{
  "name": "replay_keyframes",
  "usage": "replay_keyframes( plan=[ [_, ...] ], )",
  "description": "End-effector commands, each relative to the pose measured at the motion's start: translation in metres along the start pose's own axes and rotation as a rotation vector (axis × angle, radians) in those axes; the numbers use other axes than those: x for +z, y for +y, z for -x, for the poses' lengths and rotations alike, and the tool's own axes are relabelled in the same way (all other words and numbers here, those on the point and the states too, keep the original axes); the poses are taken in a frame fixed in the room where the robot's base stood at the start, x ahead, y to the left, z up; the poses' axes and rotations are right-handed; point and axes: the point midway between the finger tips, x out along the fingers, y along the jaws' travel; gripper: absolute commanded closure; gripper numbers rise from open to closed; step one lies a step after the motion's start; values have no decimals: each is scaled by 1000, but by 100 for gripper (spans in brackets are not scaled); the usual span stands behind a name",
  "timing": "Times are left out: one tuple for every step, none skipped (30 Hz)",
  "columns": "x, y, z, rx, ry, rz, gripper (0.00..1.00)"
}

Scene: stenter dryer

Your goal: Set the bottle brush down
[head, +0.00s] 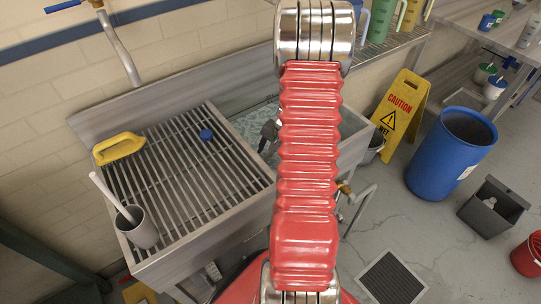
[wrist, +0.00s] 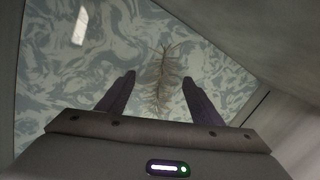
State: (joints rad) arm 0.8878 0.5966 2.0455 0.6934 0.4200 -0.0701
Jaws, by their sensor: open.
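The bottle brush (wrist: 164,72), a thin stem with pale brown bristles, shows in the wrist view against the cloudy, swirled water of the sink basin. It lies lengthwise in the picture, between and just beyond my fingertips. My gripper (wrist: 159,79) is open, with a clear gap between each finger and the bristles. Whether the brush floats or is under the surface I cannot tell. In the head view part of my gripper (head: 268,133) shows dark over the basin, left of my red arm. The brush is hidden there.
A caution sign (head: 400,112) and blue barrel (head: 451,153) stand right. The drainboard's middle is mostly clear.

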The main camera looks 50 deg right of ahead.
Motion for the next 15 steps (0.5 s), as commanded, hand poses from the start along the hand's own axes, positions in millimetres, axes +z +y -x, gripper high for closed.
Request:
replay_keyframes(
  plan=[
    [0,0,0,0,0,0,40],
    [0,0,0,0,0,0,40],
    [0,0,0,0,1,0,40],
    [0,0,1,0,1,0,40],
    [0,0,1,0,1,0,40],
    [0,0,2,-1,1,0,40],
    [-1,0,4,-1,1,0,40],
    [-1,0,5,-1,2,-1,40],
    [-1,-1,8,-2,3,-1,40],
    [-1,-1,10,-2,3,-1,40],
    [-1,-1,12,-2,3,-1,40],
    [-1,-1,16,-2,3,0,40],
    [-1,0,19,-2,2,1,40],
    [-1,-1,23,-2,2,0,40],
    [-1,0,28,-2,3,-1,40]
  ],
)
